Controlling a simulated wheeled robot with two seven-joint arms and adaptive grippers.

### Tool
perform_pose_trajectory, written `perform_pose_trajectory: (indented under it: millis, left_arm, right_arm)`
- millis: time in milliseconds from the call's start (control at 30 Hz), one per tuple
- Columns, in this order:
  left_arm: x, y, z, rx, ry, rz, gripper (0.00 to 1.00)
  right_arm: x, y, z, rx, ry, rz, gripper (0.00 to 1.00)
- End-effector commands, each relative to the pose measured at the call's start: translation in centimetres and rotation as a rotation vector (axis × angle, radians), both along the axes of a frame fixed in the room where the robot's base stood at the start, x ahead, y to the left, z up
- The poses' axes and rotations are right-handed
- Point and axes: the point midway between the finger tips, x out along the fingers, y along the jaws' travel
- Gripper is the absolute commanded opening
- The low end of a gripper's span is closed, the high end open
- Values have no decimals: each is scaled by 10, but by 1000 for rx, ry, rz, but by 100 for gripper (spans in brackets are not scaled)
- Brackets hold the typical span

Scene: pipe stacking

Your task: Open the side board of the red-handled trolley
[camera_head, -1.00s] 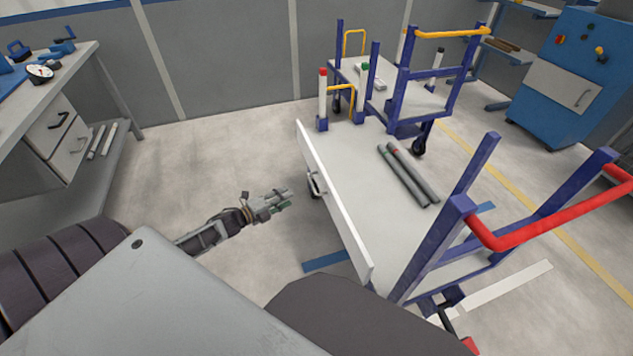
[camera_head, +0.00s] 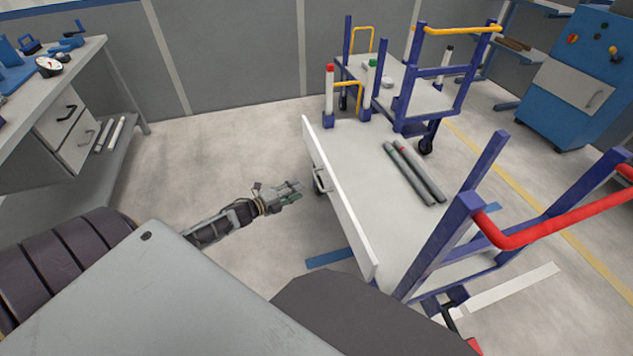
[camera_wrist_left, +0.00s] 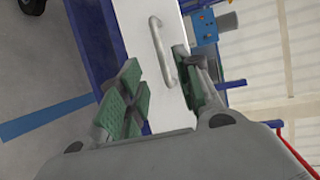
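The red-handled trolley stands right of centre, with a red handle (camera_head: 560,218) on blue posts. Its white side board (camera_head: 345,205) stands upright along the left edge of the flat bed. A metal pull handle (camera_head: 321,180) sits on the board's outer face. My left gripper (camera_head: 297,191) is just left of this handle, apart from it. In the left wrist view, the open green-padded fingers (camera_wrist_left: 160,92) point at the board (camera_wrist_left: 150,40), and the handle (camera_wrist_left: 162,52) shows ahead, between and beyond them. The gripper is empty. My right gripper is not in view.
Two grey pipes (camera_head: 416,173) lie on the trolley bed. A yellow-handled trolley (camera_head: 420,98) stands behind. A workbench with drawers (camera_head: 70,130) is at the left, and a blue cabinet (camera_head: 575,75) at the back right. The floor (camera_head: 220,150) left of the board is clear.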

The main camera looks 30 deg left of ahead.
Motion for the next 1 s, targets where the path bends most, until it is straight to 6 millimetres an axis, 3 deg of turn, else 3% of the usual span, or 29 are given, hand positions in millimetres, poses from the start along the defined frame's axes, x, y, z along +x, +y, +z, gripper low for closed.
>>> perform_pose_trajectory:
  millis: [1000]
  left_arm:
    - [71,-22,-15,0,0,0,34]
  right_arm:
    - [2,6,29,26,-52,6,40]
